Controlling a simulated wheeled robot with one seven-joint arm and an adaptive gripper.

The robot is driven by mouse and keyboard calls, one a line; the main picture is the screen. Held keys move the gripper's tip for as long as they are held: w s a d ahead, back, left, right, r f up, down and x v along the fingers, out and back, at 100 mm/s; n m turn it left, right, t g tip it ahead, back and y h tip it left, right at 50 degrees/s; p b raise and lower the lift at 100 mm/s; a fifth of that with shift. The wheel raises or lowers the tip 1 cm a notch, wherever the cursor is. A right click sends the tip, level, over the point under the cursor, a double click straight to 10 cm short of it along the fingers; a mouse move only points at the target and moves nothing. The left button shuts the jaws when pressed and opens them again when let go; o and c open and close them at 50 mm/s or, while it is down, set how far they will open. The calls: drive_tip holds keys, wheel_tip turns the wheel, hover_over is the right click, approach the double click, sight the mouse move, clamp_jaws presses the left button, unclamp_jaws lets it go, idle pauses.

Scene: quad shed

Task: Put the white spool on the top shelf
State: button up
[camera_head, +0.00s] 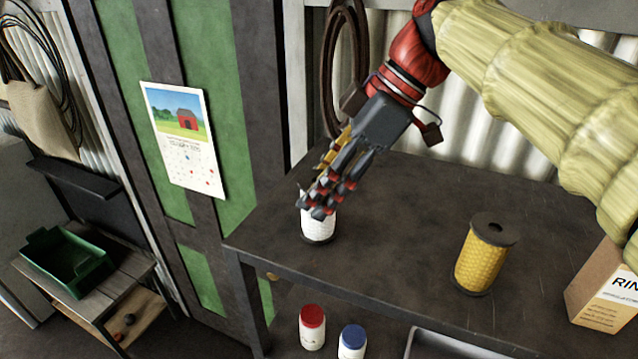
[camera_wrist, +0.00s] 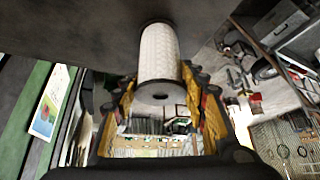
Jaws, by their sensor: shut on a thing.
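The white spool (camera_head: 318,223) stands upright near the left end of the dark table (camera_head: 390,215) in the head view. My gripper (camera_head: 322,196) reaches down to it from above right, its fingers at the spool's upper part and hiding some of it. In the wrist view the white spool (camera_wrist: 159,55) lies between the two fingers of my gripper (camera_wrist: 160,90), which are shut on it. Its dark end with a centre hole faces the wrist camera. I cannot tell whether its base touches the table. The top shelf cannot be made out for certain.
A yellow spool (camera_head: 481,262) stands on the table to the right, with a cardboard box (camera_head: 606,290) beyond it. Red-capped (camera_head: 312,328) and blue-capped (camera_head: 352,342) jars and a grey tray (camera_head: 450,345) sit lower down. A green crate (camera_head: 66,262) is at left.

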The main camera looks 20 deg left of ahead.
drive_tip(key=shift+f, duration=0.2)
drive_tip(key=shift+f, duration=0.1)
drive_tip(key=o, duration=1.4)
drive_tip(key=shift+c, duration=0.2)
drive_tip(key=shift+d, duration=0.1)
drive_tip(key=shift+r, duration=0.3)
drive_tip(key=v, duration=1.1)
drive_tip(key=shift+d+r, duration=0.25)
drive_tip(key=shift+r, duration=0.1)
drive_tip(key=shift+s, duration=0.1)
